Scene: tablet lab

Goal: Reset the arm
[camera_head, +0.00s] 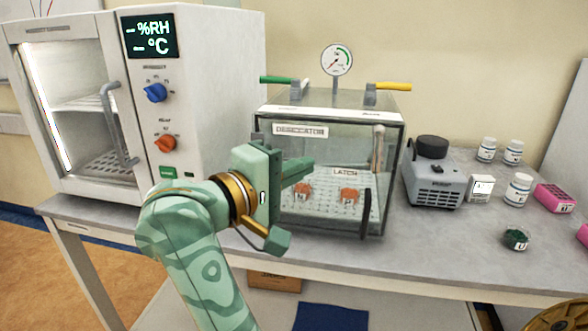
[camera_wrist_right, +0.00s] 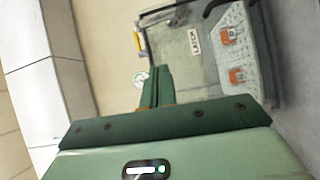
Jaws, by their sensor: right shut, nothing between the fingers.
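My right arm rises from the bottom of the head view. Its green gripper (camera_head: 300,172) is in front of the clear desiccator box (camera_head: 335,222), with its fingers together and empty. In the right wrist view the shut fingers (camera_wrist_right: 156,88) point toward the desiccator (camera_wrist_right: 185,45), which shows tilted with its LATCH label. I cannot tell from these views whether the gripper touches the box. Two orange items stand on the perforated shelf inside the desiccator. My left gripper is not in view.
The bench front (camera_head: 430,265) is clear.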

